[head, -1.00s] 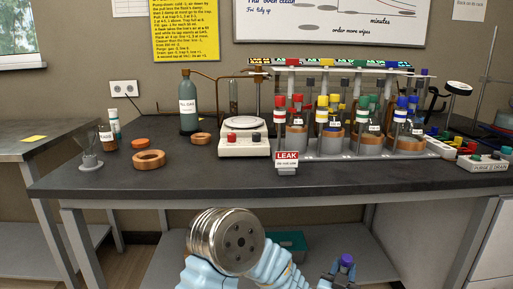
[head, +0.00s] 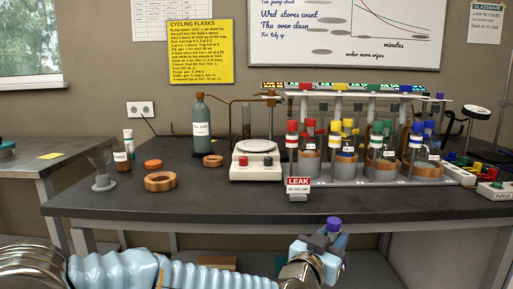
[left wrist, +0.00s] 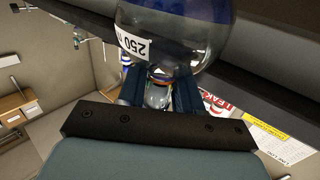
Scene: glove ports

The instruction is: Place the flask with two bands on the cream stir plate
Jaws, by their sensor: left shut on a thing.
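My left gripper (head: 322,247) is in front of the bench's front edge, below the LEAK sign. It is shut on a round glass flask (left wrist: 185,45), which shows in the left wrist view with a "250" label and dark blue at its far side. The flask's narrow part is between the fingers (left wrist: 158,92). In the head view a small purple piece (head: 333,224) shows at the gripper; I cannot make out any bands on the flask. The cream stir plate (head: 255,172) stands on the bench, its round white top bare. My right gripper is not in view.
A rack (head: 365,182) of flasks with coloured caps stands right of the stir plate, with the LEAK sign (head: 298,187) before it. A gas bottle (head: 201,128), cork ring (head: 160,182) and funnel (head: 103,175) are to the left. Bare bench top lies before the stir plate.

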